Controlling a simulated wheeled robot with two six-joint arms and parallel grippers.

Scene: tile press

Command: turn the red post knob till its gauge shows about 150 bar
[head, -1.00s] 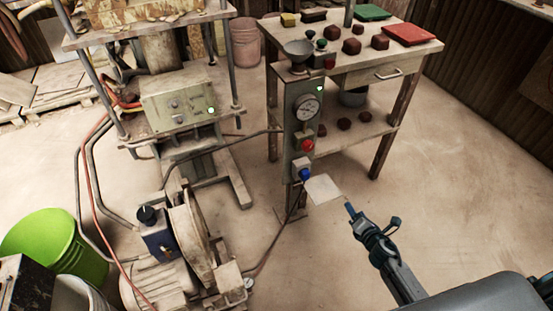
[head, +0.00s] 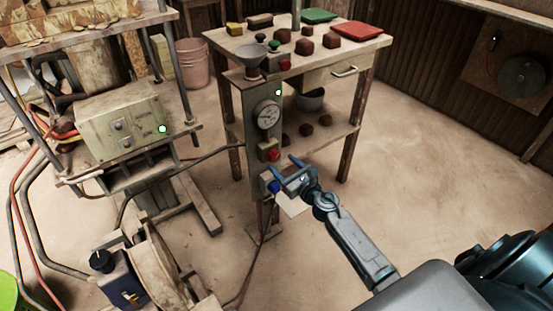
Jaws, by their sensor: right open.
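The red post knob (head: 270,155) sits on the front of the grey post (head: 255,130), below the round white gauge (head: 267,115). The gauge's needle is too small to read. A blue knob (head: 274,187) sits lower on the same post. My right gripper (head: 281,170) is open and empty, with its two fingers pointing at the post. In the picture its fingertips are just below the red knob and above the blue one. I see no contact with either knob. My left gripper is not in view.
A wooden table (head: 222,43) with dark blocks and a red tray (head: 362,31) stands behind the post. A press with a control box (head: 120,125) and a motor with a wheel (head: 150,265) stand to the left. The floor at right is clear.

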